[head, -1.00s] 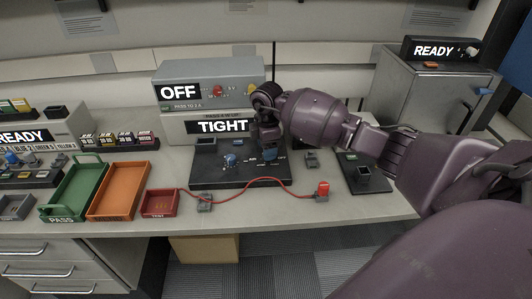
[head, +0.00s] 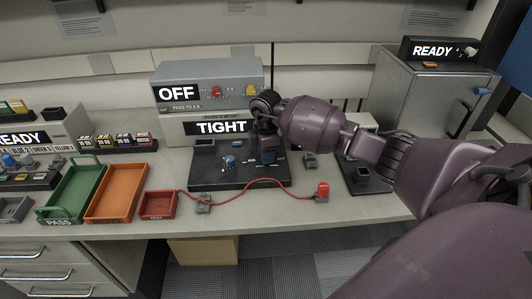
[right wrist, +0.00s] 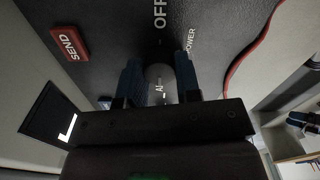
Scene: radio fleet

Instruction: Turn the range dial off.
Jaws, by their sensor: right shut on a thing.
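A black panel unit (head: 215,180) lies on the bench in the head view, with a blue knob (head: 229,161) on its left part. My right gripper (head: 268,158) reaches down over the right part of this panel and hides what is under it. In the right wrist view its two blue fingers (right wrist: 158,74) are shut on a grey round dial (right wrist: 160,80), one on each side. The words OFF and POWER show on the black face just beyond the dial. I cannot read the dial's pointer position. My left gripper is out of view.
A red SEND button (right wrist: 69,43) is near the dial. A red cable (head: 262,180) crosses the panel's front to a red-topped block (head: 322,190). Behind stand grey boxes reading OFF (head: 240,72) and TIGHT. Green (head: 85,200), orange (head: 118,190) and red trays stand left.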

